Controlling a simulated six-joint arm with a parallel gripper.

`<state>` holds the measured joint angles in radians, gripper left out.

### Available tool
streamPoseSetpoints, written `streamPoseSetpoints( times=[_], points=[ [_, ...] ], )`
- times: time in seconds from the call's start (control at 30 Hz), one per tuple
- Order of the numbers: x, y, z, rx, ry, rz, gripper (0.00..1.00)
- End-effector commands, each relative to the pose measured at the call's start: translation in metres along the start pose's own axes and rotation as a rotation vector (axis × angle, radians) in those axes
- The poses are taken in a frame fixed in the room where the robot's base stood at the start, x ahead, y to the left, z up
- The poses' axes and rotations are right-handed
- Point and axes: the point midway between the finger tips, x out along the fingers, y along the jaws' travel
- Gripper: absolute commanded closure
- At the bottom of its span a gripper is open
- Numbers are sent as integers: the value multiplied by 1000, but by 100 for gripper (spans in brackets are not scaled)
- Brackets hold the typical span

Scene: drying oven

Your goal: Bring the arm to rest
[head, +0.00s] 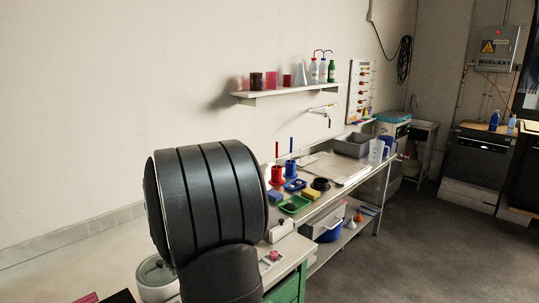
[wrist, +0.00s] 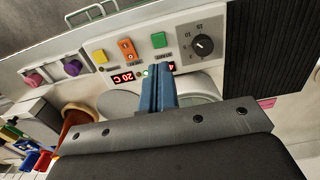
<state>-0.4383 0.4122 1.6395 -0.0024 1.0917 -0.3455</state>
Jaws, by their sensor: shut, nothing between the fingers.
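My gripper (wrist: 158,76) shows in the wrist view, its blue fingers closed together with nothing between them. The fingers appear in front of a white control panel (wrist: 140,48); I cannot tell whether they touch it. The panel has a yellow button (wrist: 100,57), an orange switch (wrist: 127,49), a green button (wrist: 184,44) and a black dial (wrist: 202,46). A red display (wrist: 128,77) reads 20 C; a second display is partly hidden by the fingers. In the head view my dark ribbed arm part fills the lower left and my gripper does not show.
In the head view a long bench (head: 337,176) carries blue and red holders, a green tray (head: 293,204) and a grey bin (head: 352,145). A wall shelf (head: 290,91) holds bottles. Open floor (head: 405,250) lies at the right. A black vented part (wrist: 270,45) is right of the dial.

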Motion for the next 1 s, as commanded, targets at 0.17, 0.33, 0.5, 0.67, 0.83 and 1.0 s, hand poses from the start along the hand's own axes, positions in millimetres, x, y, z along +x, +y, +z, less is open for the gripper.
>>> streamPoseSetpoints(
  times=[0.17,0.33,0.5,0.67,0.83,1.0],
  points=[
    [-39,0,-1,0,6,1,100],
    [-66,0,0,-1,5,0,100],
    [-82,0,0,-1,4,-1,100],
    [-86,0,0,-1,2,-1,100],
    [-86,0,0,-1,2,-1,100],
    [-86,0,0,-1,2,-1,100]
  ],
)
